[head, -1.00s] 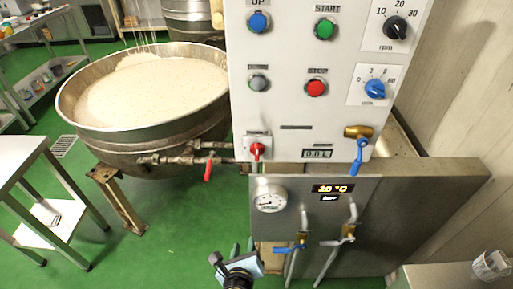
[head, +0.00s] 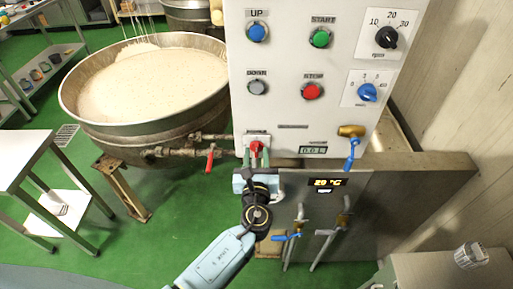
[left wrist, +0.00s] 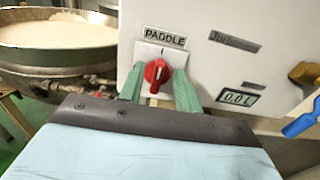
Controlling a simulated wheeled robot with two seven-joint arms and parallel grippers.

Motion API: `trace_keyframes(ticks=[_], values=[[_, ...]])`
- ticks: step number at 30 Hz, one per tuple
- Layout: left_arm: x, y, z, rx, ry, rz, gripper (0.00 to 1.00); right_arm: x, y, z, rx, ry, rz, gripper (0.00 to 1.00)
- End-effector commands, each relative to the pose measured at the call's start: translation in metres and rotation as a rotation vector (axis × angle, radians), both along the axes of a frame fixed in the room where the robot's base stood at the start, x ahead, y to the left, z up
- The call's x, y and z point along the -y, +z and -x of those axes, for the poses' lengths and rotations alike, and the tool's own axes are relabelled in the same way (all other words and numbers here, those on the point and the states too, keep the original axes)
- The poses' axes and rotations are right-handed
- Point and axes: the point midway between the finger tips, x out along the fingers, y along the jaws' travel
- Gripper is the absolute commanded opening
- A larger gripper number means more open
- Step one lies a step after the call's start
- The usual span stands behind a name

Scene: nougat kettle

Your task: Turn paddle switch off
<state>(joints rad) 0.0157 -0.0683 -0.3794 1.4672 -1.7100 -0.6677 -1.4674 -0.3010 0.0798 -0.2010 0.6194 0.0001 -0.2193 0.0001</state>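The red paddle switch (left wrist: 157,74) sits on a small plate under the label PADDLE in the left wrist view. Its knob points nearly upright, toward the mark above it. In the head view the switch (head: 256,147) is low on the left of the white control panel (head: 291,107). My left gripper (left wrist: 158,84) has its two green fingers apart, one on each side of the knob. I cannot tell whether they touch it. The left gripper also shows in the head view (head: 256,158), just below the switch. My right gripper is not in view.
A large kettle (head: 140,130) of pale mass stands left of the panel. A red-handled valve (head: 210,158) is close left of my gripper. A blue-handled tap (head: 351,152) is to the right.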

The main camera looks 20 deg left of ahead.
Motion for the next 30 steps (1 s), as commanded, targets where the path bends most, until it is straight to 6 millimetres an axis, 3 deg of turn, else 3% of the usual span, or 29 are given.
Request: trace_keyframes(ticks=[6, 16, 24, 30], values=[[-0.006, 0.0, -0.022, 0.0, -0.001, 0.0, 0.34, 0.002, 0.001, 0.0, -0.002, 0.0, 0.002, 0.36], [-0.007, -0.001, -0.025, -0.001, 0.0, 0.0, 0.34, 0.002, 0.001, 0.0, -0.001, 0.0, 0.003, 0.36], [-0.007, 0.0, -0.025, -0.001, 0.0, 0.0, 0.0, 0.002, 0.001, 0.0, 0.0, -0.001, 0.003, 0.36], [-0.007, -0.001, -0.024, 0.001, 0.0, 0.002, 0.0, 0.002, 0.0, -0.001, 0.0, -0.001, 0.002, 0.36]])
